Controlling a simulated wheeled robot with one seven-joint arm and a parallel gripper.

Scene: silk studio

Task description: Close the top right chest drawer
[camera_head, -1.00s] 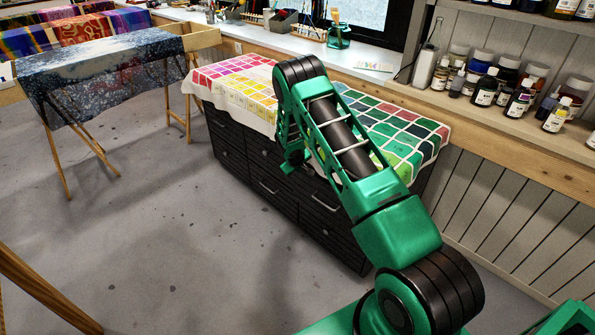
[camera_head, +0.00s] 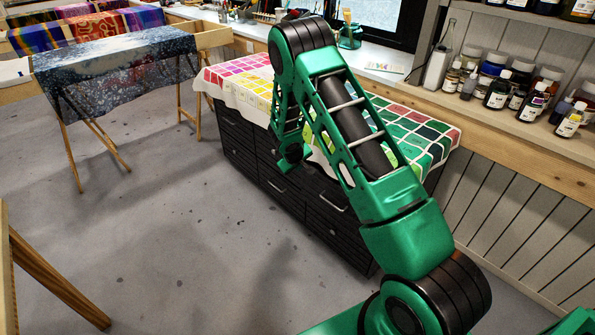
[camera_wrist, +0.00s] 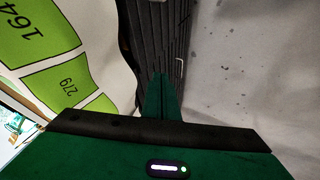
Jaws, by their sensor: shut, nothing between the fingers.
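The dark chest of drawers (camera_head: 300,212) stands against the window wall, under a cloth printed with coloured squares (camera_head: 240,92). The upper right of its front, where the top right drawer is, lies largely behind my arm in the head view. A pale bar handle (camera_head: 332,203) shows on the right part of the front. I cannot tell how far the top right drawer is out. My gripper (camera_wrist: 160,78) is shut and empty, pointing along the dark chest front (camera_wrist: 158,30) in the wrist view. Contact with it cannot be made out. In the head view my arm hides the fingertips.
A shelf with dye bottles (camera_head: 497,90) is at the right, above a wooden ledge. A trestle rack with a blue-grey cloth (camera_head: 115,70) stands at the left. Wooden legs (camera_head: 55,280) stand at lower left. The grey floor (camera_head: 190,240) before the chest is clear.

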